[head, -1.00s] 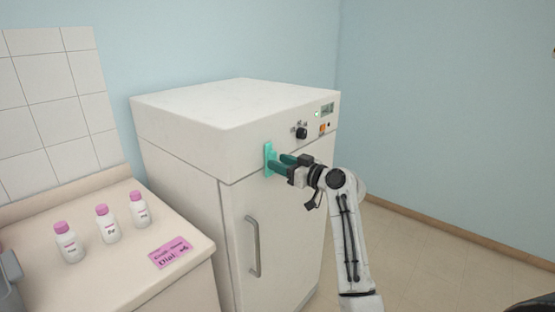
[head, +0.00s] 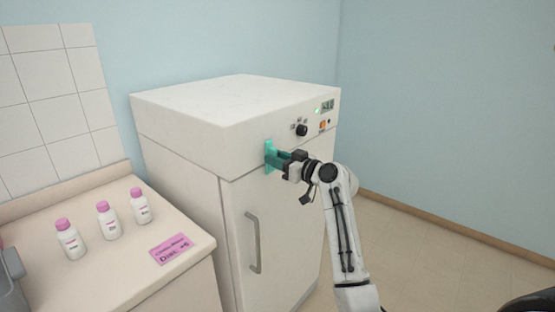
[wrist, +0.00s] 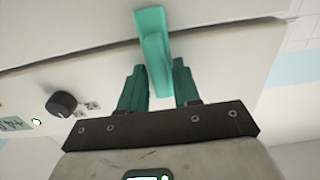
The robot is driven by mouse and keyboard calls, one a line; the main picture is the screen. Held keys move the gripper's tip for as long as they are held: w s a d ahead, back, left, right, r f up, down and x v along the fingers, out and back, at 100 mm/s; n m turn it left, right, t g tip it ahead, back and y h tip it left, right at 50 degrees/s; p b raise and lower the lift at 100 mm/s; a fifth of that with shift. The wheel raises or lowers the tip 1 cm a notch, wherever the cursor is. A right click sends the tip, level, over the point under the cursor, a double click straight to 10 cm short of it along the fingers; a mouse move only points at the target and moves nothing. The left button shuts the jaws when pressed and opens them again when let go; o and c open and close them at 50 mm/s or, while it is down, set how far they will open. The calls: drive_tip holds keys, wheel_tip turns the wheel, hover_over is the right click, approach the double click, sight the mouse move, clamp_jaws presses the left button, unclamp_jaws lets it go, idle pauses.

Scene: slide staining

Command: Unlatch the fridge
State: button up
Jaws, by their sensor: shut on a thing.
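The white fridge (head: 235,200) stands against the blue wall, with its door shut and a grey vertical handle (head: 253,243) on the front. The fingers partly hide the latch in the head view.
A dark knob (head: 302,130) and a small display are on the fridge's upper front, right of the latch. A counter (head: 120,285) at left holds pink-capped bottles (head: 108,222) and a pink label (head: 170,249).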

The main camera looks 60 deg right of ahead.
drive_tip(key=shift+m, duration=0.3)
drive_tip(key=m+p, duration=0.2)
drive_tip(key=m, duration=0.3)
drive_tip(key=m+p, duration=0.3)
drive_tip(key=m, duration=0.3)
drive_tip(key=m+p, duration=0.2)
drive_tip(key=m, duration=0.4)
drive_tip(key=shift+s+d+f+p, duration=0.1)
drive_tip(key=shift+d+f+p, duration=0.3)
drive_tip(key=shift+m, duration=0.3)
drive_tip(key=o, duration=0.8)
drive_tip(key=b+v, duration=0.2)
drive_tip(key=v, duration=0.9)
drive_tip(key=shift+f, duration=0.1)
